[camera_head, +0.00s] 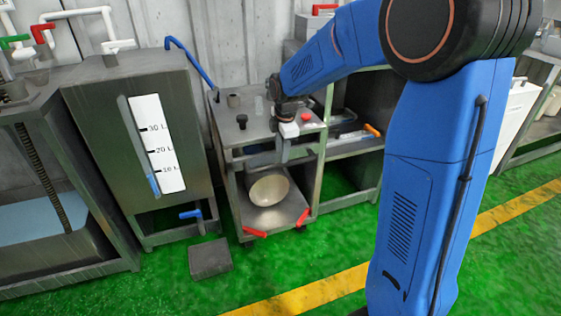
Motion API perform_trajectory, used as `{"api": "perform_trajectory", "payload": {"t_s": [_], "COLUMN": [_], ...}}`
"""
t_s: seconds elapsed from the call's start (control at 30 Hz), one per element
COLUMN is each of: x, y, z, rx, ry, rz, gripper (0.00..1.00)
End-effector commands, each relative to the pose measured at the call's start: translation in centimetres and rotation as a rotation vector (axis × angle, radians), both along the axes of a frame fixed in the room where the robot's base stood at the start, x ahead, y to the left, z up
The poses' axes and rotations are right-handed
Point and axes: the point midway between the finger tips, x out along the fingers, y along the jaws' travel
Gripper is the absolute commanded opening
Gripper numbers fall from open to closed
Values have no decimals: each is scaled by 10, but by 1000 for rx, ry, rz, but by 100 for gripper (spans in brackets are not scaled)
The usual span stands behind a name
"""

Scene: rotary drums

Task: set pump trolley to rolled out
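The pump trolley (236,137) is a grey metal cart in the middle of the view. It stands between the tank with the level scale and a metal shelf unit. Its top carries a black knob, a small grey cup and a red button. A pale bowl (269,189) sits on its lower shelf, and two red pedals show at its front bottom edge. My blue arm reaches in from the right. My gripper (284,153) points down at the trolley's front top edge. Its fingers are small and partly hidden, so I cannot tell whether they touch the trolley.
A metal tank (91,133) with a litre scale and a blue-handled valve (191,214) stands left of the trolley. A dark grey block (210,258) lies on the floor before it. Green floor with a yellow stripe (315,293) is open in front.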

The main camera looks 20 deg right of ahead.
Motion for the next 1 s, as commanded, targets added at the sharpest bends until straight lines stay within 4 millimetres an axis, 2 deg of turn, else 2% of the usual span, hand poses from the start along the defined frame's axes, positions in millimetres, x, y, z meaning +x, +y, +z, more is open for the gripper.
{"api": "perform_trajectory", "payload": {"t_s": [0.1,0.33,0.5,0.77,0.9,0.93,1.0], "x": [4,9,11,11,11,11,11], "y": [0,0,1,1,1,1,1], "z": [-21,-47,-54,-55,-54,-54,-54], "rx": [0,0,0,0,0,0,0], "ry": [2,1,0,-1,-1,-1,-1], "rz": [0,0,0,0,0,0,0], "gripper": [36,36,36,36,5,0,0]}}
